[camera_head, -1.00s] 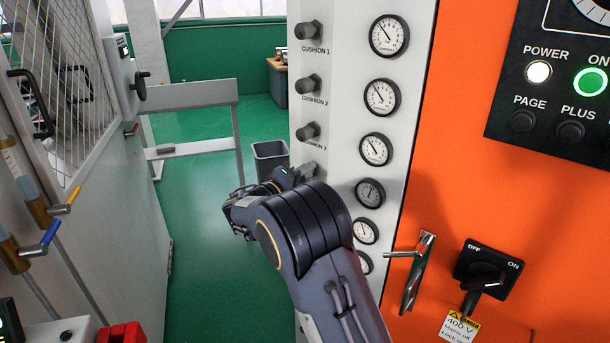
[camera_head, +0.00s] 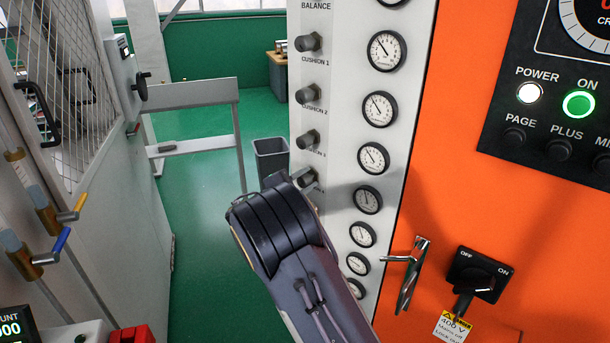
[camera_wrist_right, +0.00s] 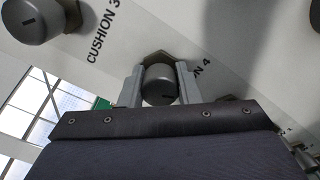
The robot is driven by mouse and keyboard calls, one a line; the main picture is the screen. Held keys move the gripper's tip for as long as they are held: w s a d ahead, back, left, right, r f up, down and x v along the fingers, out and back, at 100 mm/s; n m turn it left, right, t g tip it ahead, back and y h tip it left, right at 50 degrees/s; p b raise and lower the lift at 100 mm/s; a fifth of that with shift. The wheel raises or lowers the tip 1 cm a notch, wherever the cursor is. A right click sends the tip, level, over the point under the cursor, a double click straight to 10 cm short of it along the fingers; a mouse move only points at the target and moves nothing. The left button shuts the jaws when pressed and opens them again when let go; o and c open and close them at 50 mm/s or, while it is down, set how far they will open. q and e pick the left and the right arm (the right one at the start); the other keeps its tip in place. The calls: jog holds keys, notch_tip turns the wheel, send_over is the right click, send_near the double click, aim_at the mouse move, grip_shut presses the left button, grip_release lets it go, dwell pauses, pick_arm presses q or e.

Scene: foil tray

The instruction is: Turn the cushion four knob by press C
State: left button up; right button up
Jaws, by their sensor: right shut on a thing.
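The cushion four knob (camera_wrist_right: 159,86) is a grey round knob on a hex base beside a partly covered label ending in 4. It sits between the two fingers of my right gripper (camera_wrist_right: 160,84) in the right wrist view, and the gripper is shut on it. A short dark mark shows on the knob's face. In the head view the knob (camera_head: 308,178) is partly hidden behind my right wrist, and the fingers are hardly visible. The cushion 3 knob (camera_head: 306,139) is just above it. My left gripper is not in view.
The cushion 1 (camera_head: 308,43) and cushion 2 (camera_head: 307,93) knobs are higher on the pale panel. A column of gauges (camera_head: 373,158) runs to the right. A chrome handle (camera_head: 412,272) and rotary switch (camera_head: 478,277) are on the orange cabinet. Green floor lies open to the left.

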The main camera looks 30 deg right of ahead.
jog(key=shift+n+p, duration=0.65)
jog(key=shift+n, duration=0.55)
jog(key=shift+f, duration=0.1)
jog(key=o, duration=1)
jog(key=shift+b+v, duration=0.75)
jog(key=shift+v, duration=3.15)
